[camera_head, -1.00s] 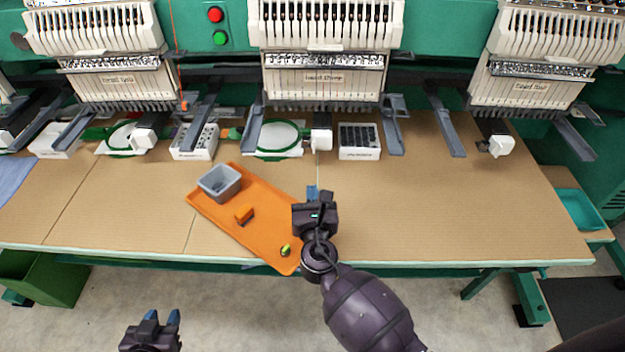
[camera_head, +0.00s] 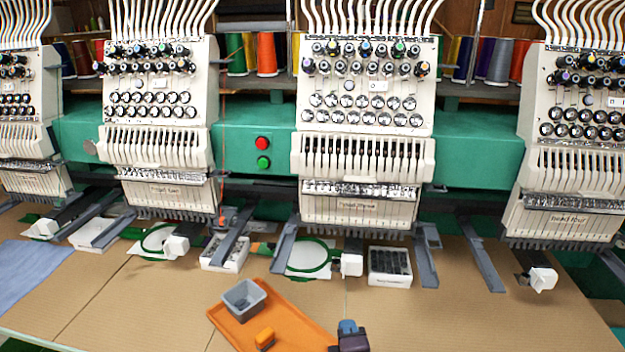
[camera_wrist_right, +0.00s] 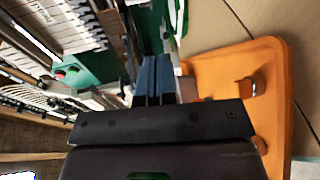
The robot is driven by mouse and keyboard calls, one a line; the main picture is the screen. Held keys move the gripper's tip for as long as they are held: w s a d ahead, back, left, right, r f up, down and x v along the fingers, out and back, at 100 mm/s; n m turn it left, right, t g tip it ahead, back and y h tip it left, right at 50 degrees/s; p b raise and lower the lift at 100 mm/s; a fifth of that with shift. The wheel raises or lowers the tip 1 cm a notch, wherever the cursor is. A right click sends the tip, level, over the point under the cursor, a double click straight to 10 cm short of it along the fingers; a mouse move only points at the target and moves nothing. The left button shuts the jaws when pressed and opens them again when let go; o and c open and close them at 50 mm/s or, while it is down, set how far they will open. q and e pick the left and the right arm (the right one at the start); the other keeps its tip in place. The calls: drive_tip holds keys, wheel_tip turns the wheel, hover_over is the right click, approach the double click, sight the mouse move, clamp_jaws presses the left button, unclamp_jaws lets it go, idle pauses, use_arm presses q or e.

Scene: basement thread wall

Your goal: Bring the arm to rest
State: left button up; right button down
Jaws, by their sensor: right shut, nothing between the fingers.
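My right gripper (camera_head: 348,328) shows at the bottom edge of the head view, just right of the orange tray. In the right wrist view its blue fingers (camera_wrist_right: 155,78) are together with nothing between them. The gripper looks raised above the table, though its exact height is hard to tell. Most of my right arm is below the head view. My left gripper is not in view.
White embroidery heads (camera_head: 362,150) stand behind. A blue cloth (camera_head: 28,272) lies at left. Bare table is right of my gripper.

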drive_tip(key=s+d+m, duration=0.1)
drive_tip(key=d+m, duration=0.1)
drive_tip(key=m, duration=0.1)
drive_tip(key=s+d+f+m, duration=0.1)
drive_tip(key=d+m, duration=0.1)
drive_tip(key=m, duration=0.1)
drive_tip(key=s+d+f+m+g, duration=0.1)
drive_tip(key=s+d+m, duration=0.1)
drive_tip(key=m, duration=0.1)
drive_tip(key=shift+f+m, duration=0.1)
drive_tip(key=shift+m, duration=0.2)
drive_tip(key=s+d+m, duration=0.1)
drive_tip(key=s+d+f+m, duration=0.1)
drive_tip(key=d+m, duration=0.1)
drive_tip(key=s+d+m, duration=0.1)
drive_tip(key=s+m, duration=0.1)
drive_tip(key=shift+d+f+g, duration=0.3)
drive_tip(key=shift+d+g, duration=0.1)
drive_tip(key=s+d+f+m+g+h, duration=0.1)
drive_tip(key=s+d+f+m, duration=0.3)
drive_tip(key=s+d, duration=0.5)
drive_tip(key=s+f+g, duration=0.1)
drive_tip(key=s, duration=0.3)
drive_tip(key=shift+d+f, duration=0.25)
drive_tip(key=shift+f, duration=0.05)
